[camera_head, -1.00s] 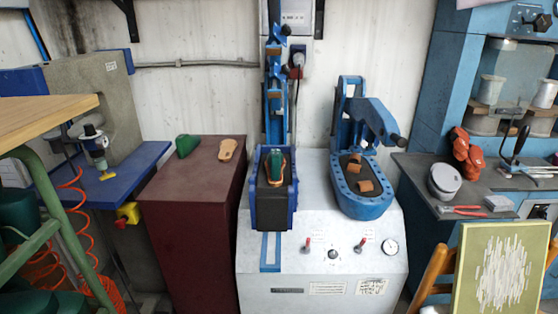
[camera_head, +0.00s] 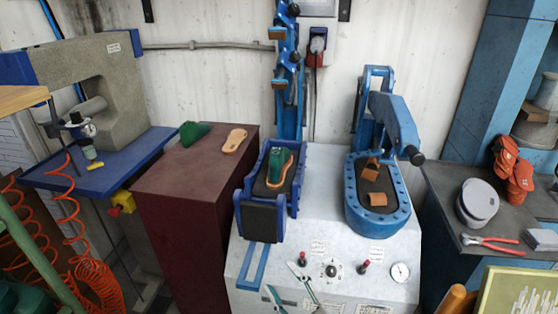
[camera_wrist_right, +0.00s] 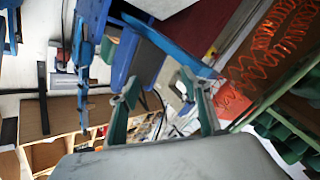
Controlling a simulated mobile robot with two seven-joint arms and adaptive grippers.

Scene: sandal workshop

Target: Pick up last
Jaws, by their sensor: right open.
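One green last (camera_head: 193,132) lies on the maroon cabinet (camera_head: 160,172), beside a tan sole (camera_head: 234,140). Another green last (camera_head: 279,163) sits on a tan sole (camera_head: 286,182) in the open blue box of the left press (camera_head: 262,222). My right gripper (camera_head: 281,278) is low in the head view, in front of the press panel, with its fingers apart and empty. In the right wrist view its two green fingers (camera_wrist_right: 158,82) are spread, with nothing between them. My left gripper is not in view.
A blue oval press (camera_head: 378,222) with small brown pieces stands to the right of the left press. Red-handled pliers (camera_head: 490,243) and a round grey container (camera_head: 478,202) lie on the right bench. A machine on a blue table (camera_head: 100,175) and orange coiled hoses (camera_head: 75,238) are at left.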

